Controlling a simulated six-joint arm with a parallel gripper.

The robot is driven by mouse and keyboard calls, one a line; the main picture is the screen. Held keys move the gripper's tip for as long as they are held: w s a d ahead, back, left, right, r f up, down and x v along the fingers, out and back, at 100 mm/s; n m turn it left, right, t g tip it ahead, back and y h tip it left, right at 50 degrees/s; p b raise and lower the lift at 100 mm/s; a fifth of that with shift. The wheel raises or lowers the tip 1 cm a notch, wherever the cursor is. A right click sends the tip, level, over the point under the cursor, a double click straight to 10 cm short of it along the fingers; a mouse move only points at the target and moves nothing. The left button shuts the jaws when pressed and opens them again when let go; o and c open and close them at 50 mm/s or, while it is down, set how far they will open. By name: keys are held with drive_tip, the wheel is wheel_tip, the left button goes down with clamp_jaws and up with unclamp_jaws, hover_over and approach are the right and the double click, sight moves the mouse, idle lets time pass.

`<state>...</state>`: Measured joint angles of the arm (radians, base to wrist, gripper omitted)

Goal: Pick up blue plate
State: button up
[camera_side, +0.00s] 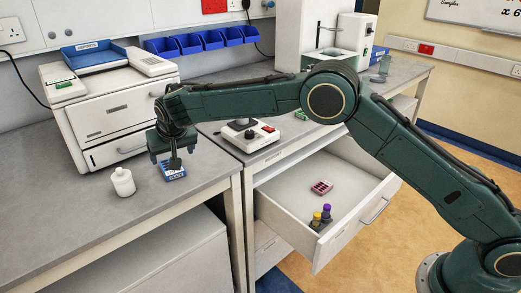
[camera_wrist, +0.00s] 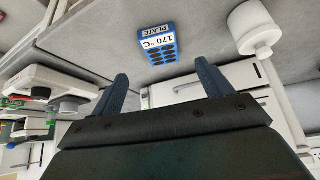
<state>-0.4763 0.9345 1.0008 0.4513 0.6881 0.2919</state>
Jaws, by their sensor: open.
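The blue plate (camera_side: 173,172) lies on the grey bench, in front of the white machine. In the wrist view the blue plate (camera_wrist: 158,48) shows dark wells and a white label reading "170 °C" and "PLATE". My gripper (camera_side: 170,160) is just above the plate in the side view and hides part of it; I cannot tell if they touch. In the wrist view my gripper's two fingers (camera_wrist: 163,75) are spread with nothing between them, and the plate lies beyond their tips.
A white bottle (camera_side: 123,181) stands on the bench left of the plate. The white machine (camera_side: 105,110) stands behind. A device with a red switch (camera_side: 250,134) is to the right. An open drawer (camera_side: 345,190) holds a pink rack (camera_side: 321,187) and capped tubes (camera_side: 321,216).

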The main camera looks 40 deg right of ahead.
sight(176, 173)
drive_tip(key=shift+x, duration=1.7)
drive_tip(key=shift+x, duration=2.55)
drive_tip(key=shift+w, duration=0.1)
drive_tip(key=c, duration=1.1)
drive_tip(key=shift+r, duration=0.1)
